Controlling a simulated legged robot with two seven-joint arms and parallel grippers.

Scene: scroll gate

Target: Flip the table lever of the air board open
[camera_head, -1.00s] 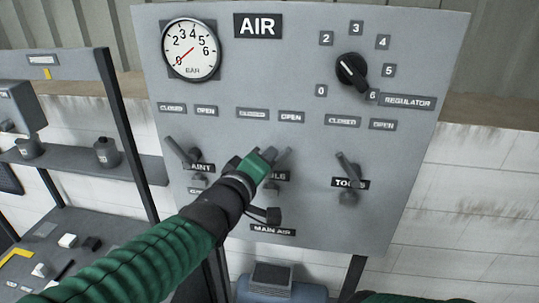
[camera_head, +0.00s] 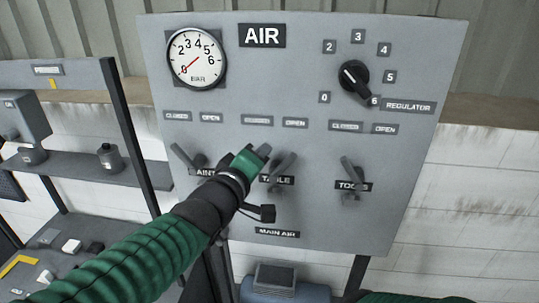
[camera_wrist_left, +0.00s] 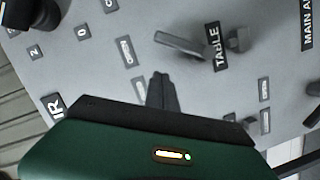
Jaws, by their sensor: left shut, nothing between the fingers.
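The grey TABLE lever (camera_head: 284,166) is on the air board (camera_head: 300,80), above its TABLE label. Its handle leans up and to the right, toward the OPEN plate (camera_head: 295,122). In the left wrist view the lever (camera_wrist_left: 185,45) points toward the OPEN plate (camera_wrist_left: 125,52). My left gripper (camera_head: 263,151) is just left of the lever handle, with a small gap visible. Its dark fingers (camera_wrist_left: 161,77) are shut and empty in the left wrist view. My right gripper is out of view.
The PAINT lever (camera_head: 183,157) and TOOLS lever (camera_head: 350,173) both lean left. A small dark lever (camera_head: 262,212) sits above the MAIN AIR label (camera_head: 277,232). The gauge (camera_head: 195,56) and regulator knob (camera_head: 352,76) are higher up. A shelf rack (camera_head: 85,171) stands left.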

